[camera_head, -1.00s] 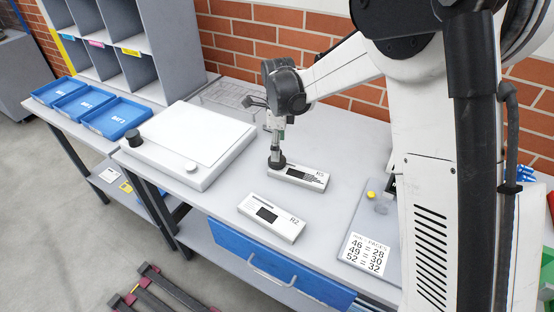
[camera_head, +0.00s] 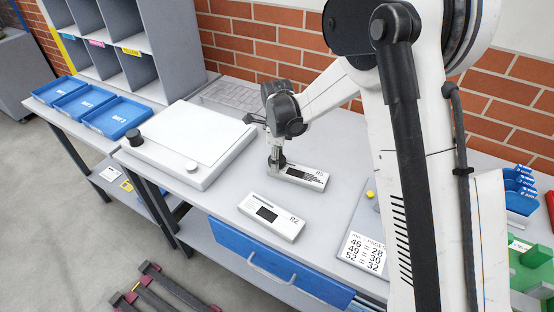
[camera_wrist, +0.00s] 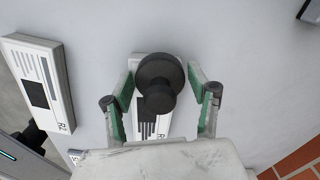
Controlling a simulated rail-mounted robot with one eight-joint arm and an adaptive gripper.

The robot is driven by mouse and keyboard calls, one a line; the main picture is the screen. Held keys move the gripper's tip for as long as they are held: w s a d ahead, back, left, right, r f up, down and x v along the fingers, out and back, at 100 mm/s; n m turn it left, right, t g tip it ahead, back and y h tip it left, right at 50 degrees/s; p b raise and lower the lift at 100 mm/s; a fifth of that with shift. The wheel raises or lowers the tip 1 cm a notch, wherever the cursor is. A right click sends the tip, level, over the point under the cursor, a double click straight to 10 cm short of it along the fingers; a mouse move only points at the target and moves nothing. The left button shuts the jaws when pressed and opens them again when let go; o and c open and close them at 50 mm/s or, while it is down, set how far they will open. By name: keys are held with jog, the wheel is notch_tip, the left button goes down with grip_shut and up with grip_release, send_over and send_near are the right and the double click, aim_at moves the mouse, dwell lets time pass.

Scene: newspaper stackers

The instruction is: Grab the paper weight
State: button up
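The paper weight looks to be a black round piece with a knob on top (camera_wrist: 158,82). It stands upright on one end of a white labelled box (camera_head: 307,178), which also shows in the wrist view (camera_wrist: 148,124). My gripper (camera_head: 277,157) is down over that end of the box in the head view. In the wrist view my gripper (camera_wrist: 164,70) is open, with one green-padded finger on each side of the black piece. The fingertips are close to its edges; contact cannot be made out. In the head view my fingers partly hide the piece.
A second white box marked R2 (camera_head: 271,217) lies nearer the table's front edge. A white flat device (camera_head: 188,146) with a black knob (camera_head: 133,138) stands to the left. A board with a number card (camera_head: 361,254) lies to the right. The brick wall (camera_head: 272,50) is behind.

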jog(key=c, duration=1.2)
jog(key=shift+o, duration=0.2)
